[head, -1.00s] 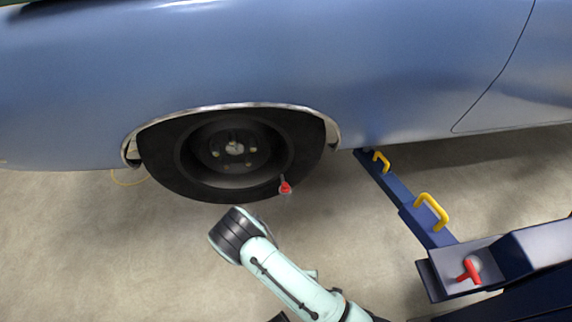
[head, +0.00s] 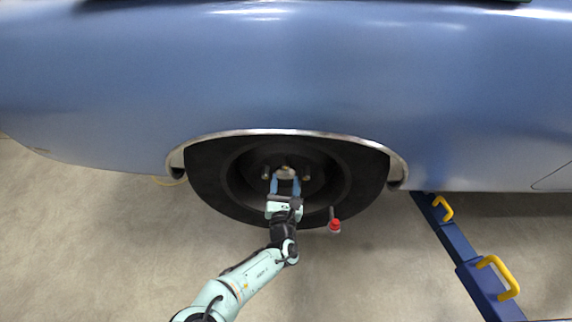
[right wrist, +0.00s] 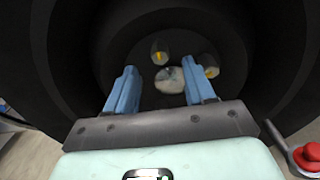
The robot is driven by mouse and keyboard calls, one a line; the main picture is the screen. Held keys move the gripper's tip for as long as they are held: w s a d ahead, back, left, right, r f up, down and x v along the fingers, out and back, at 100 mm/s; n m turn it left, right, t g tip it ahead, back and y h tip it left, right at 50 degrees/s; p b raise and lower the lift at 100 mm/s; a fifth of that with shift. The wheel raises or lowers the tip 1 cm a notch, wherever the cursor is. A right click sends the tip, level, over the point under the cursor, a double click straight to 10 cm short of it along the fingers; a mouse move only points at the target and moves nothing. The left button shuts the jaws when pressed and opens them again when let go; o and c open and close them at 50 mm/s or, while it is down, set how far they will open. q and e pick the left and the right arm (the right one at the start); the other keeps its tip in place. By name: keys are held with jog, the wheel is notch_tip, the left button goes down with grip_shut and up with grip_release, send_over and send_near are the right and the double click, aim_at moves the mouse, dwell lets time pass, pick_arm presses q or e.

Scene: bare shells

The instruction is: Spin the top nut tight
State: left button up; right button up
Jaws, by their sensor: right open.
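The dark wheel (head: 207,190) sits in the wheel arch of the blue car, with a pale hub centre (head: 286,172) and several nuts around it. In the right wrist view, one yellowish nut (right wrist: 160,57) shows just above the hub centre and another nut (right wrist: 210,72) to its right; I take the upper one as the top nut. My right gripper (head: 285,182) is in front of the wheel. Its two blue fingers (right wrist: 163,90) are apart and empty, pointing at the hub, below the upper nut. Whether they touch the hub is unclear. My left gripper is not in view.
A red-headed item (head: 335,225) is at the wheel's lower right; it also shows in the right wrist view (right wrist: 310,155). A blue lift arm (head: 470,270) with yellow handles runs under the car at right. The floor (head: 100,240) at left is clear.

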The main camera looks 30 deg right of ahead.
aim_at(286, 168)
jog(key=x, duration=0.7)
jog(key=shift+w+d, duration=0.15)
grip_shut()
